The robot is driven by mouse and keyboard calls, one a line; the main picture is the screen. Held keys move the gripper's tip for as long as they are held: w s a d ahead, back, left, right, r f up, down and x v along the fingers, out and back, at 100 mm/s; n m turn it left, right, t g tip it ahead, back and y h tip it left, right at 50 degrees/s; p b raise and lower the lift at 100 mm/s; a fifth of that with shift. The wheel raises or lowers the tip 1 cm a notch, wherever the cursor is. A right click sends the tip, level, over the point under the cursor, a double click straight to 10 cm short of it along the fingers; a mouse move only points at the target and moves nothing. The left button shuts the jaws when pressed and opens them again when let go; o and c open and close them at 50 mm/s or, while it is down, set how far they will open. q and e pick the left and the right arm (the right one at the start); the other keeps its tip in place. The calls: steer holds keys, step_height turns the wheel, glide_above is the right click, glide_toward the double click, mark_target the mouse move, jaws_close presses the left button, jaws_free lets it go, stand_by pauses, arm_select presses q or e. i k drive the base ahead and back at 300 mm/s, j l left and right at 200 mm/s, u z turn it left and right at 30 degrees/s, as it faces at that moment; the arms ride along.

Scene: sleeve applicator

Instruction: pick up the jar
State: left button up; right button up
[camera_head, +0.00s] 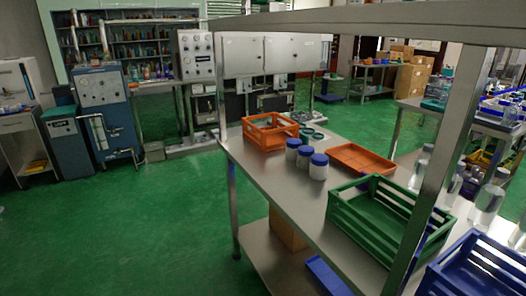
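Three white jars with blue lids stand upright in a row on the metal table. The nearest jar (318,167) is on the right, the middle jar (304,158) is just behind it, and the far jar (293,150) is on the left beside the orange crate. The frame does not show which one the task names. Neither of my grippers is in view.
The metal table (262,177) holds an orange crate (268,137), an orange tray (362,159), a green crate (375,213) and a blue crate (478,268). A metal post (436,165) and overhead beam stand in front. Green floor (120,225) is open at left.

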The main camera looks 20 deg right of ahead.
mark_target(305, 152)
steer(key=i+j+u, duration=0.1)
steer(key=i+u, duration=0.4)
steer(key=i, duration=0.7)
steer(key=i+j+z, duration=0.1)
steer(key=i+z, duration=0.3)
steer(key=i+j+z, duration=0.3)
steer(key=i+z, duration=0.15)
steer(key=i, duration=0.15)
steer(key=i+j+z, duration=0.25)
steer(key=z, duration=0.25)
steer(key=i+j+z, duration=0.25)
steer(key=z, duration=0.2)
